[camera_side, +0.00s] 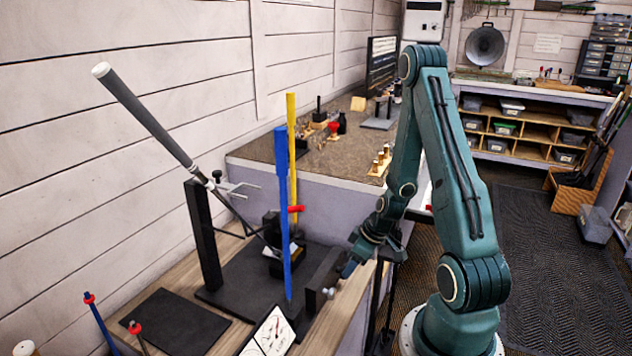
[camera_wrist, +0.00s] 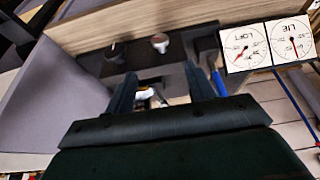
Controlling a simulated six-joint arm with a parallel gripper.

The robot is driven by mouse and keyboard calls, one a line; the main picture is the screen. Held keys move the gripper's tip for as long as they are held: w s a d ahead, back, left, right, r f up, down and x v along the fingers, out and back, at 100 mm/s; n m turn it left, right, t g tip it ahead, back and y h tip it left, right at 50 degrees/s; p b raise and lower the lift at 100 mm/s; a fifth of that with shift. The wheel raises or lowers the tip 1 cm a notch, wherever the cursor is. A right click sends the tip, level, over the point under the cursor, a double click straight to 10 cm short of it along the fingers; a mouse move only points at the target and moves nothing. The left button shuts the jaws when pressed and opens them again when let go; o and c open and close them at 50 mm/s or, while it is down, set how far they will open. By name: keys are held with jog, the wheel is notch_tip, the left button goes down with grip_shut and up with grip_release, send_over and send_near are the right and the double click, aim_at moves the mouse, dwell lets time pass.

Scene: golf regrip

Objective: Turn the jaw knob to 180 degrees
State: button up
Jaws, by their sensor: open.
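A small silver knob (camera_side: 329,293) sits at the front of a dark upright block (camera_side: 322,276) in the side view. I take it for the jaw knob, but its marks are too small to read. In the wrist view a rounded pale knob (camera_wrist: 160,42) shows beyond the fingertips. My gripper (camera_side: 347,268) is just above and right of the silver knob in the side view, apart from it. In the wrist view my gripper (camera_wrist: 160,82) has its two fingers spread, with nothing held. A golf club with a dark grip (camera_side: 145,115) leans in the fixture.
Two dial cards (camera_side: 273,333) lie at the bench's front, also in the wrist view (camera_wrist: 245,50). A dark mat (camera_side: 175,322) lies left. A raised bench (camera_side: 330,160) holds small tools behind.

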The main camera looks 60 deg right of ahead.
aim_at(334, 290)
jog(key=shift+x, duration=6.75)
jog(key=c, duration=1)
